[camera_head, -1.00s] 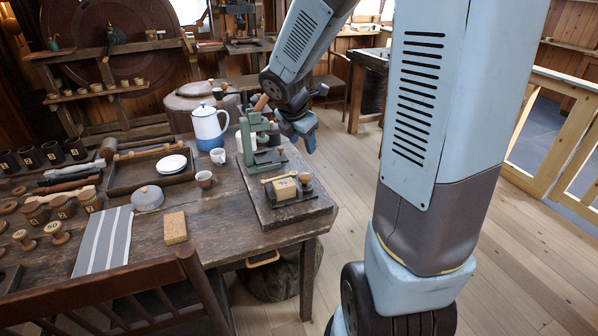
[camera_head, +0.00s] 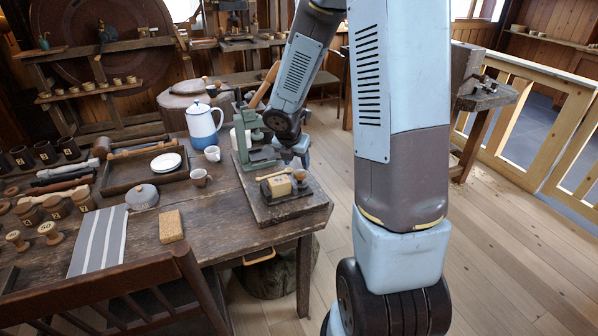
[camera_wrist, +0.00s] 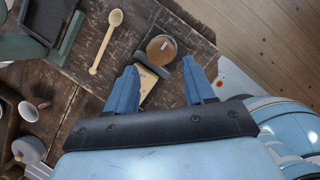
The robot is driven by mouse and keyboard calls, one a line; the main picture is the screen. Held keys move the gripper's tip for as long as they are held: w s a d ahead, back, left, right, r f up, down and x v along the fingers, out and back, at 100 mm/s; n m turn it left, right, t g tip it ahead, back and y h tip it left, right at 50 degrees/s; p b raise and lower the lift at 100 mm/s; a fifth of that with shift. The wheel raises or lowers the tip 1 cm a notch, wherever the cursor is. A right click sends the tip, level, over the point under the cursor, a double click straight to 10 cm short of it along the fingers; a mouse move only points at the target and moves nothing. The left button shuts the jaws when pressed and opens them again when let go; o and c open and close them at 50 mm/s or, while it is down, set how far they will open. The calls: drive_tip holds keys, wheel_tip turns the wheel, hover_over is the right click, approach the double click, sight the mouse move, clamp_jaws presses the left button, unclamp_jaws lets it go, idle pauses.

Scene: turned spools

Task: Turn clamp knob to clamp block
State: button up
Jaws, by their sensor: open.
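The clamp knob (camera_head: 300,175) is a round wooden knob on the dark clamp (camera_head: 290,194) at the right end of the table. In the wrist view the knob (camera_wrist: 161,49) lies just beyond the gap between my fingertips. The pale wooden block (camera_head: 279,186) sits in the clamp left of the knob; in the wrist view the block (camera_wrist: 147,82) is partly hidden behind my left finger. My gripper (camera_wrist: 160,72) is open and empty, its blue fingers spread apart. In the head view my gripper (camera_head: 293,157) is above the clamp, just behind the knob. I cannot tell whether it touches anything.
A wooden spoon (camera_wrist: 105,42) lies beside the clamp on the dark board (camera_head: 297,211). A green press (camera_head: 255,150) stands behind it. A mug (camera_head: 200,178), white-blue pot (camera_head: 203,125) and wooden tray (camera_head: 118,180) are to the left. Open floor lies right of the table.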

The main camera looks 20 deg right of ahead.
sight(299, 172)
drive_tip(key=shift+x, duration=3.1)
drive_tip(key=c, duration=0.8)
drive_tip(key=shift+o, duration=0.2)
